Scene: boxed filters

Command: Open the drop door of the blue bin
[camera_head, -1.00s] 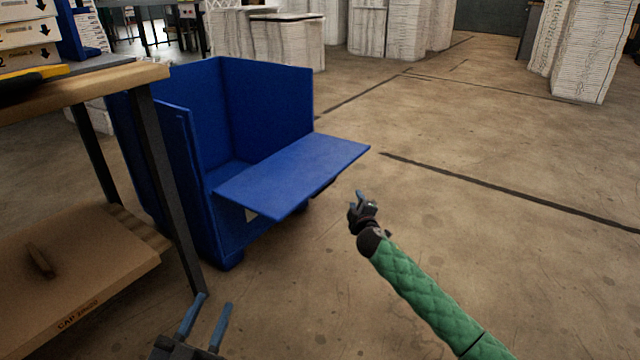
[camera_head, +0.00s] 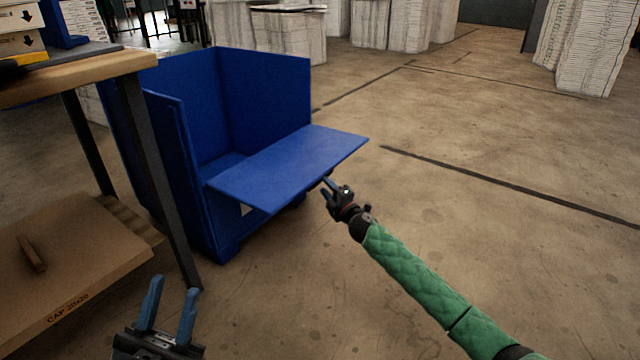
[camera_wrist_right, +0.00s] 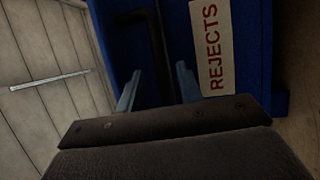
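The blue bin (camera_head: 215,95) stands left of centre in the head view. Its drop door (camera_head: 290,165) is folded down and sticks out nearly level to the right and front. My right gripper (camera_head: 328,187) is just below the door's outer edge in the head view; I cannot tell if it touches. In the right wrist view its two blue fingers (camera_wrist_right: 158,88) are apart. A black bar (camera_wrist_right: 156,45) shows between and beyond them, beside a white "REJECTS" label (camera_wrist_right: 211,45) on blue. My left gripper (camera_head: 173,287) is open and empty at the lower left, in front of the workbench.
A wooden workbench (camera_head: 105,70) with dark legs stands left of the bin, with boxes on top. A cardboard box marked CAP (camera_head: 75,265) lies beneath it. Wrapped pallet stacks (camera_head: 585,50) stand at the back. The floor right of the bin is clear.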

